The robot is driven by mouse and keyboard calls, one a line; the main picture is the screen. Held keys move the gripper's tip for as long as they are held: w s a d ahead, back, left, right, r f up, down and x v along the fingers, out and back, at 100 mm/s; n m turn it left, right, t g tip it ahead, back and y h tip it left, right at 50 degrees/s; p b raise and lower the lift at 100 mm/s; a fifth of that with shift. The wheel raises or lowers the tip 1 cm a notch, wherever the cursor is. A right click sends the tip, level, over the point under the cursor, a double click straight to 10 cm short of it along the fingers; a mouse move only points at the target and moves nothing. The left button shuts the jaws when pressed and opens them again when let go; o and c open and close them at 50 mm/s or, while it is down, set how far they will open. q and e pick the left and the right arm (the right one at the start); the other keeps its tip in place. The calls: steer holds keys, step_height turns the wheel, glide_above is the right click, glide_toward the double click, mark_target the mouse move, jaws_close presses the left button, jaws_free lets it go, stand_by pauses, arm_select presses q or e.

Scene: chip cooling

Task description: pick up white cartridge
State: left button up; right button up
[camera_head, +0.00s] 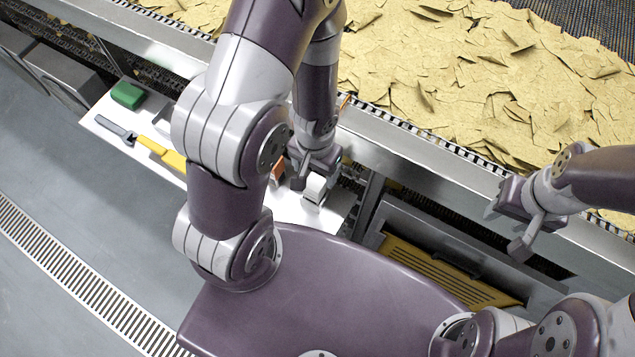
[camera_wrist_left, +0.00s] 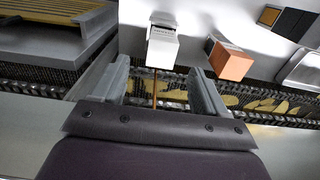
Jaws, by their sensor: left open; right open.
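The white cartridge (camera_head: 315,190) is a small white block on the white tray, near its right end. In the left wrist view the white cartridge (camera_wrist_left: 162,48) stands just beyond the fingertips, roughly centred between them. My left gripper (camera_head: 316,172) is open and close to the cartridge. In the wrist view its two fingers (camera_wrist_left: 160,78) are spread apart with nothing between them. My right gripper (camera_head: 508,226) is open and empty, off to the right in front of the conveyor edge.
An orange-ended block (camera_wrist_left: 232,64) stands right of the cartridge in the wrist view. The white tray (camera_head: 95,118) also holds a green block (camera_head: 127,95), a grey tool (camera_head: 115,129) and a yellow-handled tool (camera_head: 155,148). A conveyor of chips (camera_head: 460,75) runs behind.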

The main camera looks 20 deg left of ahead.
mark_target(315, 183)
arm_select(q)
step_height(315, 183, down, 3)
steer(key=shift+r+b, duration=0.1)
steer(key=shift+b, duration=0.4)
steer(key=shift+f, duration=0.35)
steer(key=f+b, duration=0.2)
steer(key=f, duration=0.1)
steer(key=f+b, duration=0.1)
steer(key=b, duration=0.1)
steer(key=shift+w+a+f, duration=0.15)
steer(key=shift+w+f, duration=0.15)
steer(key=shift+s+f, duration=0.1)
steer(key=shift+f, duration=0.2)
steer(key=shift+s+r, duration=0.1)
steer(key=shift+r, duration=0.05)
steer(key=c, duration=1)
steer(key=shift+c, duration=0.6)
arm_select(e)
step_height(315, 183, down, 7)
steer(key=shift+w, duration=0.3)
